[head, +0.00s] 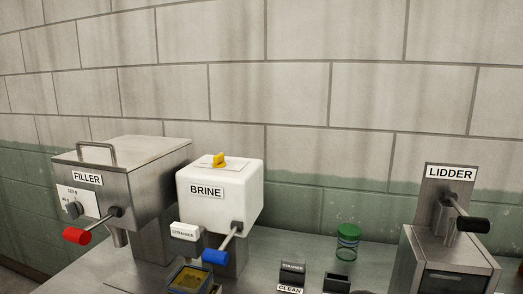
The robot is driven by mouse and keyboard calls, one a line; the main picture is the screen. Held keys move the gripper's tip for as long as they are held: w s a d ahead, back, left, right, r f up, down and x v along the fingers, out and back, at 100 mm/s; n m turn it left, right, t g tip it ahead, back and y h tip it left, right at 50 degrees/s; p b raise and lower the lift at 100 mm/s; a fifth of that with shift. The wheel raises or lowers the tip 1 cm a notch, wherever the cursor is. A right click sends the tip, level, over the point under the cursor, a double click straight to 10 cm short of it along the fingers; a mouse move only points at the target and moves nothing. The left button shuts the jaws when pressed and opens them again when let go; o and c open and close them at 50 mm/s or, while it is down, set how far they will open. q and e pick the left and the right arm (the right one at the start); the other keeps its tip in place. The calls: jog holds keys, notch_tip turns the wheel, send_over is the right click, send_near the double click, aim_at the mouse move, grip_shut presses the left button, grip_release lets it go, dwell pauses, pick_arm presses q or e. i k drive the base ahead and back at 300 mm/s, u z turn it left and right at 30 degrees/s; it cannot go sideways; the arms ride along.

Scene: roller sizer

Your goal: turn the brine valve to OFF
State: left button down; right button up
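The white box labelled BRINE (238,205) stands in the middle of the bench. A lever with a blue grip (215,257) comes out of its front right side and points down to the left. A small yellow knob (219,160) sits on its top. I cannot tell from this view which of the two is the valve, and no OFF mark is readable. Neither of my grippers is in view.
The metal FILLER machine (150,180) with a red-gripped lever (77,235) stands left. The LIDDER machine (445,250) with a black-gripped lever (472,224) stands right.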

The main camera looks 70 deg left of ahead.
aim_at(218, 159)
jog(key=k, duration=1.55)
jog(key=u, duration=1)
jog(key=k, duration=0.1)
jog(key=z, duration=1.3)
jog(key=i, duration=0.15)
jog(key=u, duration=2.55)
jog(key=k, duration=0.5)
jog(key=u, duration=0.55)
jog(key=i, duration=0.8)
jog(key=z, duration=0.6)
